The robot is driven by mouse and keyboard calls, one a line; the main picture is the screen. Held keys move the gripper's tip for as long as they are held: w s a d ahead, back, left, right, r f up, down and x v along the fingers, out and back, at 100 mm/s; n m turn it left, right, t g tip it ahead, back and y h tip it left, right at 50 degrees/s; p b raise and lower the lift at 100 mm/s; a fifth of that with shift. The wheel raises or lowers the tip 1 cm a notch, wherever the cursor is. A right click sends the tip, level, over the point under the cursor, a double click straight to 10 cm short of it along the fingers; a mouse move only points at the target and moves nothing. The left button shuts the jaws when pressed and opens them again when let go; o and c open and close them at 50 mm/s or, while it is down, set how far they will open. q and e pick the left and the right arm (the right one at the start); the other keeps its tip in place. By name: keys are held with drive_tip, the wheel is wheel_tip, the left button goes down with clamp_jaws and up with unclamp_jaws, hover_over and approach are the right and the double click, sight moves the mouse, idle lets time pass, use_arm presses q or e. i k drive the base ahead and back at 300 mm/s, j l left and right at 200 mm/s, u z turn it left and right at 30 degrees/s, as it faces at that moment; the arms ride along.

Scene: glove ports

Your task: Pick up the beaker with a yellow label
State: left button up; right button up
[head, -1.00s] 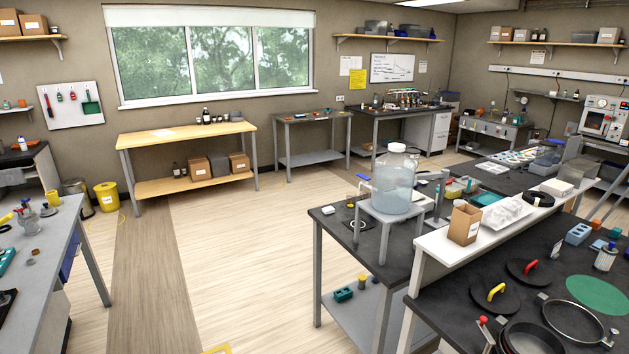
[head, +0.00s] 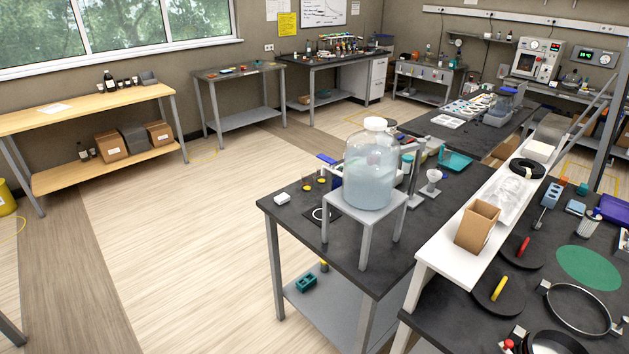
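I cannot clearly make out a beaker with a yellow label. Two small clear vessels with yellow patches, one on the left (head: 307,185) and one on the right (head: 322,179), stand on the dark bench (head: 287,213) in the head view, left of the big water jar. They are too small to tell whether either is a beaker or whether the yellow is a label. Neither of my grippers is in view.
The large water jar (head: 370,170) stands on a grey stand (head: 366,218) on that bench. A white shelf (head: 448,253) carries a cardboard box (head: 477,227). Pans and lids crowd the right bench (head: 560,235). The wooden floor (head: 180,240) at left is clear.

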sight(307, 181)
drive_tip(key=i+j, duration=0.1)
drive_tip(key=z, duration=0.85)
drive_tip(key=i+j+z, duration=0.15)
drive_tip(key=j+z, duration=0.6)
drive_tip(key=j, duration=0.2)
drive_tip(key=j+z, duration=0.8)
drive_tip(key=j, duration=0.25)
drive_tip(key=k+l, duration=0.05)
